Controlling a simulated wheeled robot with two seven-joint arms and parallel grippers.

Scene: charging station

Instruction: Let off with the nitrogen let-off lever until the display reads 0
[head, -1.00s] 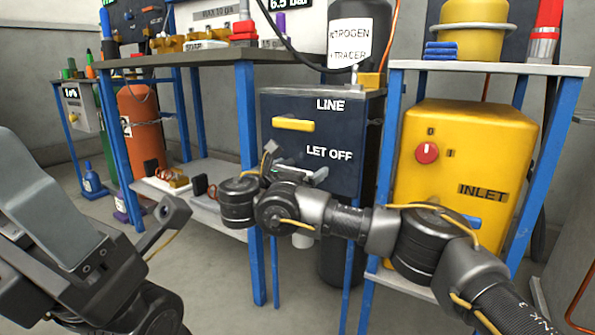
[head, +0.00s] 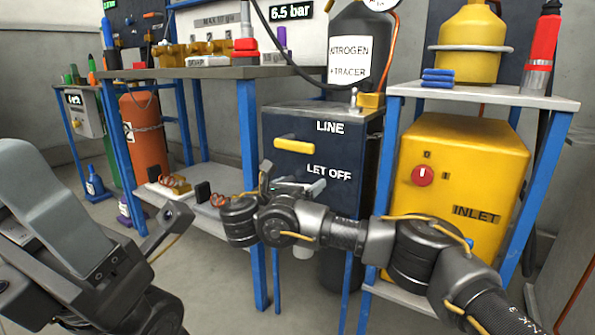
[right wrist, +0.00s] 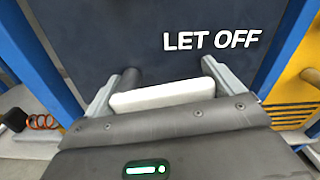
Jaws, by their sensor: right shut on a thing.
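The dark line panel (head: 345,190) carries a yellow handle (head: 294,145) under LINE and the nitrogen let-off lever beside LET OFF. The let-off lever is a pale bar (right wrist: 163,95) in the right wrist view, lying across between the two fingers. My right gripper (head: 298,185) is shut on it; it also shows in the right wrist view (right wrist: 163,88). My arm and gripper partly hide the lever in the head view. The display (head: 290,12) above the bench reads 6.5 bar.
A nitrogen and tracer cylinder (head: 352,50) stands behind the panel. A yellow INLET box (head: 465,165) with a red knob (head: 422,176) is to the right. Blue table legs (head: 250,200) stand left of the panel. The floor in front is partly clear.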

